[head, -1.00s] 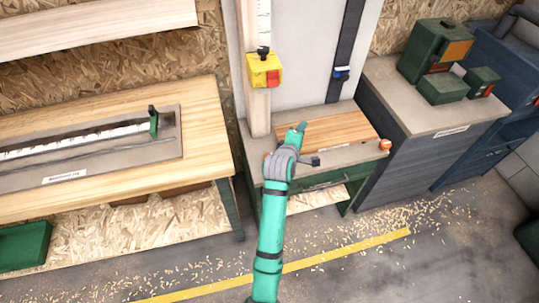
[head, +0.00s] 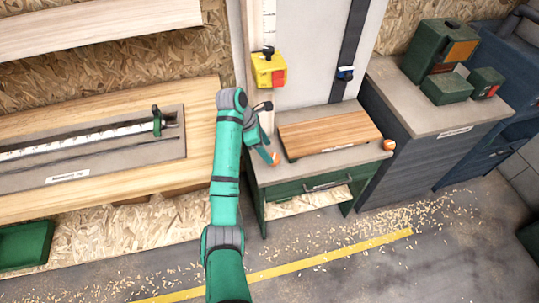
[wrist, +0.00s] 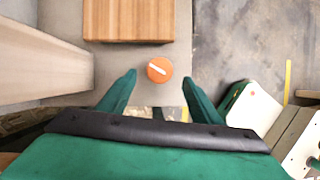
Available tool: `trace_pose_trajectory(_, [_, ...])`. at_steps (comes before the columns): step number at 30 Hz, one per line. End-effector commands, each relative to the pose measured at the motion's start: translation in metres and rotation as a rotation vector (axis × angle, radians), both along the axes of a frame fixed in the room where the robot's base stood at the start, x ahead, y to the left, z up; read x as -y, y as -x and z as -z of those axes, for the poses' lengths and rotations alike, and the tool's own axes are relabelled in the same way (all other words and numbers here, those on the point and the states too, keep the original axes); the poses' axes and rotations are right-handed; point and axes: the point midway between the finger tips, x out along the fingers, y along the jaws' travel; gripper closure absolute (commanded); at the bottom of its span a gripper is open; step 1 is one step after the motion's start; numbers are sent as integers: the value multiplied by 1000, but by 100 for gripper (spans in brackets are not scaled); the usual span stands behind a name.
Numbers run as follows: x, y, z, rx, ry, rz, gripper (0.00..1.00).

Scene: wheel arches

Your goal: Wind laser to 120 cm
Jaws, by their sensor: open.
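A yellow box with a red part (head: 268,68), likely the laser, sits on a wooden post with a white scale (head: 268,20); a black knob is on its top. The scale's figures are too small to read. An orange knob (head: 275,159) is at the left end of the bench, by my gripper (head: 269,153). In the wrist view the orange knob (wrist: 158,70) has a white mark and appears between the fingertips of my open gripper (wrist: 157,85). No contact shows. My arm hides the post's lower part in the head view.
A wooden board (head: 328,130) lies on the grey bench (head: 345,157). Another orange knob (head: 389,145) is at the right end. A dark vertical rail (head: 350,35) carries a blue-marked slider (head: 344,73). A wooden table (head: 205,110) with a measuring jig stands left.

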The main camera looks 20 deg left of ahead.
Motion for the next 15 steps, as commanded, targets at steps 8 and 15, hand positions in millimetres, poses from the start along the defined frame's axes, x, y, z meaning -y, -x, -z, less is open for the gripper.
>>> trace_pose_trajectory(8, [15,-7,35,0,0,3,41])
trace_pose_trajectory(15, [18,-9,45,2,0,1,41])
